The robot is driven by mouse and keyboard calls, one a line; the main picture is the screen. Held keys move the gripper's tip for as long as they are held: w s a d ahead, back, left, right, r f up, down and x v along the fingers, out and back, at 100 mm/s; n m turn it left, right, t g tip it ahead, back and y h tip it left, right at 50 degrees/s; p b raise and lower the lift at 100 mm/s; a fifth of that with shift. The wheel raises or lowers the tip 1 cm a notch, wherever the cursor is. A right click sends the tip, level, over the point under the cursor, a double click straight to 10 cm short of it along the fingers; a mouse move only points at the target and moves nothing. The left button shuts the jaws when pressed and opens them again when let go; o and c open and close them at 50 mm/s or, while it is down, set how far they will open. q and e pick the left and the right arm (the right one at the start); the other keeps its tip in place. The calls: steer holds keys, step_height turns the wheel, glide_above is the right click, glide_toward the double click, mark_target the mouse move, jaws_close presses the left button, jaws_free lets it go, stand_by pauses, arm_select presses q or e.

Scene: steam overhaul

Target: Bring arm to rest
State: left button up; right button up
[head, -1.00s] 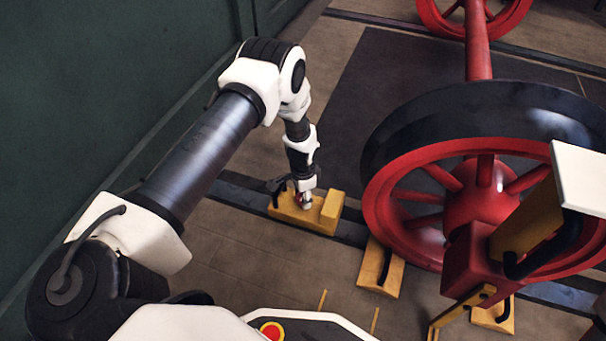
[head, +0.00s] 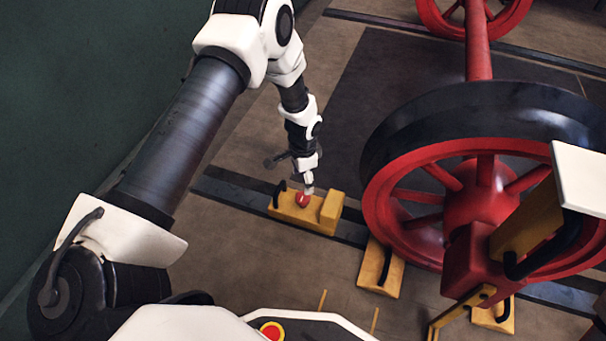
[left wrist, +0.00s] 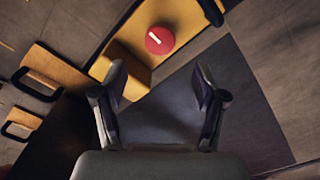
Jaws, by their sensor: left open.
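My left arm (head: 190,125) reaches in from the left in the head view. Its gripper (head: 308,189) hangs just above a yellow block with a red round button (head: 302,199) and a black handle. In the left wrist view my left gripper (left wrist: 160,90) is open, its two fingers apart with nothing between them. The red button (left wrist: 159,40) with a white mark lies beyond the fingertips, apart from them, on the yellow block (left wrist: 124,72). My right gripper does not show.
A large red spoked wheel (head: 480,205) with a dark rim stands at right on an axle (head: 478,60). Yellow chocks with black handles (head: 380,268) lie by it. A dark green wall (head: 90,70) runs along the left.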

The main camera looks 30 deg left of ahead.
arm_select(q)
steer(key=shift+r, duration=1.5)
